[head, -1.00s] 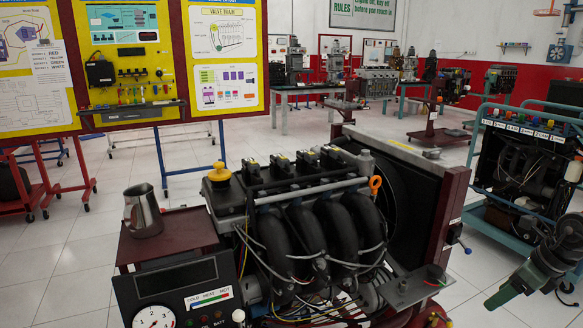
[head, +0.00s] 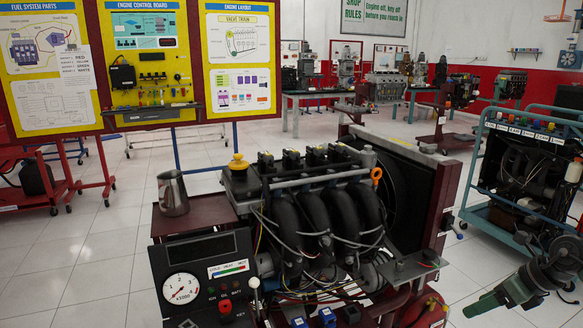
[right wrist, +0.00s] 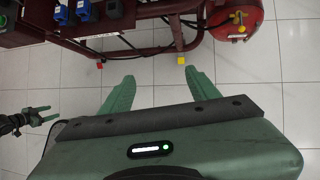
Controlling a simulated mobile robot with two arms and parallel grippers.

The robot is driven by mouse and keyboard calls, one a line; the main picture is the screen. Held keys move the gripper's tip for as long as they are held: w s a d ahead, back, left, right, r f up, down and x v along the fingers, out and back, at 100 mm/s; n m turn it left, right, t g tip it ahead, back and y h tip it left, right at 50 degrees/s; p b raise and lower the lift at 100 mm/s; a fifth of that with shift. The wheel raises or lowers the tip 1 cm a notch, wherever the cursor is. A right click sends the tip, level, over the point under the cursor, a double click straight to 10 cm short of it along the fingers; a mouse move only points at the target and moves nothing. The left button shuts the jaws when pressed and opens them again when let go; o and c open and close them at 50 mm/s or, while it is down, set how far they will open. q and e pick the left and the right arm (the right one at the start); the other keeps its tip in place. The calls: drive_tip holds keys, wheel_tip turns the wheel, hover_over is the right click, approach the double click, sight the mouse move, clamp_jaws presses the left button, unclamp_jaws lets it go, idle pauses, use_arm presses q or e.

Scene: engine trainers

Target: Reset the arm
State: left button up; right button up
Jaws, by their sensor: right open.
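My right gripper (head: 490,302) is at the lower right of the head view, in front of the engine stand, its green fingers pointing left. In the right wrist view its two fingers (right wrist: 161,90) are spread, with only bare floor between them. It touches nothing that I can see. My left gripper is outside the head view. It shows at the left edge of the right wrist view (right wrist: 48,116), with its fingers apart and nothing seen between them.
The engine trainer (head: 325,215) on its dark red stand is in front of me. A metal jug (head: 173,193) stands on its side shelf. A red cylinder (right wrist: 236,17) sits low on the stand. A wheeled trainer (head: 530,160) stands at right. Tiled floor is clear at left.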

drive_tip(key=w+a+f+m+t+y, duration=0.2)
drive_tip(key=a+f+m, duration=0.1)
drive_tip(key=a, duration=0.4)
drive_tip(key=w+a+f+m+t+y, duration=0.1)
drive_tip(key=a+f+m+t+y, duration=0.15)
drive_tip(key=a, duration=0.45)
drive_tip(key=w+a+f+m+t+y, duration=0.2)
drive_tip(key=a+m, duration=0.2)
drive_tip(key=a, duration=0.3)
wheel_tip(320, 180, down, 9)
drive_tip(key=s+m+t+h, duration=0.25)
drive_tip(key=m+h, duration=0.25)
drive_tip(key=m, duration=0.6)
drive_tip(key=s+f+m+g+h, duration=0.7)
drive_tip(key=s+f+m, duration=1)
drive_tip(key=s+f, duration=1.1)
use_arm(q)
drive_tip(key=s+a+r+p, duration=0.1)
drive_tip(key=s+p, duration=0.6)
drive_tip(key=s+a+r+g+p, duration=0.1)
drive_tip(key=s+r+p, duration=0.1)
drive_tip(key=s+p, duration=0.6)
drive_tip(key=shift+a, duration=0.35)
use_arm(e)
drive_tip(key=s+m+g+y, duration=0.1)
drive_tip(key=s+g, duration=0.4)
drive_tip(key=s, duration=2.1)
drive_tip(key=shift+s+d+m+g, duration=0.15)
drive_tip(key=shift+d+m+g, duration=0.15)
drive_tip(key=shift+m, duration=0.15)
